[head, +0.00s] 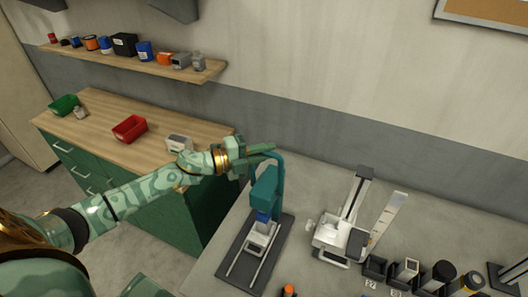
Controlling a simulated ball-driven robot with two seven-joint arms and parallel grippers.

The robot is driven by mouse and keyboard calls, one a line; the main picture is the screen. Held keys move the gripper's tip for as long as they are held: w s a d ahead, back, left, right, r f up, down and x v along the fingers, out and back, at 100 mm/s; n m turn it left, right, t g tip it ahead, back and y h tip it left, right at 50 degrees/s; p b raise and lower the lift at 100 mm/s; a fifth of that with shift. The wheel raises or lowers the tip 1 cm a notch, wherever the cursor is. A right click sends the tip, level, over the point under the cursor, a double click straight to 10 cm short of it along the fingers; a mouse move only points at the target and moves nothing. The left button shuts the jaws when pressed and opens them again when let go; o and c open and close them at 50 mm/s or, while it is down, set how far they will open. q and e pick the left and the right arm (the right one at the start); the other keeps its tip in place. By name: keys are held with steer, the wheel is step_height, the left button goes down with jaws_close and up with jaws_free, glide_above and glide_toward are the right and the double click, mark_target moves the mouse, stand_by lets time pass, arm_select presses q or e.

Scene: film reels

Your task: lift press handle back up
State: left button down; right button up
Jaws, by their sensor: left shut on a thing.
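The teal press (264,190) stands on a dark base plate on the grey worktop, with a small light fixture and two rails below its head. Its teal handle (281,172) rises at the right side of the press and bends left at the top. My left gripper (262,150) reaches in from the left above the press and is shut on the upper end of the handle. The fingers hide part of the handle's end. My right gripper is not in view.
A grey stand with a tall column (352,205) is right of the press. Small dark bins (374,267) and cylinders are at the lower right. A wooden-topped green cabinet (90,125) with a red bin (130,129) is at left, below a wall shelf (120,62).

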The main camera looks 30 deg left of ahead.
arm_select(q)
steer(key=c, duration=1.5)
jaws_free()
steer(key=shift+r, duration=0.1)
steer(key=shift+o, duration=0.6)
steer(key=shift+w, duration=0.15)
steer(key=shift+a, duration=0.1)
steer(key=shift+s+a, duration=0.2)
steer(key=shift+s, duration=0.15)
steer(key=f+b+v, duration=0.1)
steer(key=b+v, duration=0.2)
steer(key=v, duration=1.2)
steer(key=shift+s+a+r, duration=0.15)
steer(key=shift+r, duration=0.35)
